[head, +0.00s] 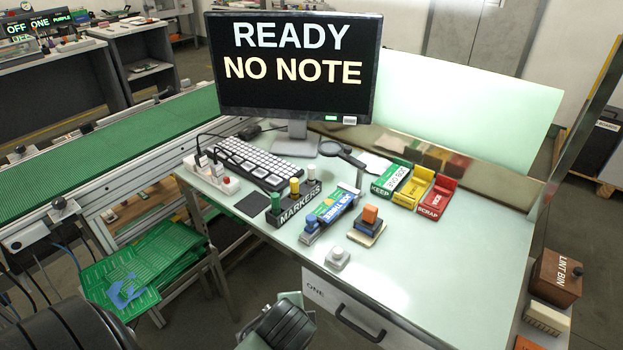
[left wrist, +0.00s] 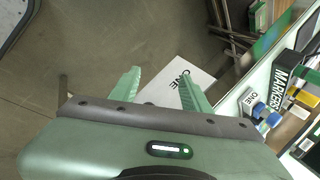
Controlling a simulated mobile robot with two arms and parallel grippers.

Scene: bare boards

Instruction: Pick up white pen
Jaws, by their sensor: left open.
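A black holder marked MARKERS (head: 290,211) stands on the pale desk. Upright in it are a green marker (head: 275,204), a yellow marker (head: 295,187) and a pale, whitish one (head: 311,174) at the far right end. I cannot tell for sure that the whitish one is the white pen. The holder also shows at the right of the left wrist view (left wrist: 282,84). My left gripper (left wrist: 160,88) is open and empty, in front of the desk edge, with the drawer front marked ONE beyond its fingers. My right gripper is not in view.
A white button (head: 337,257) and orange-topped block (head: 370,215) are nearby. Behind are a keyboard (head: 262,160), monitor (head: 292,65) and magnifier (head: 331,148).

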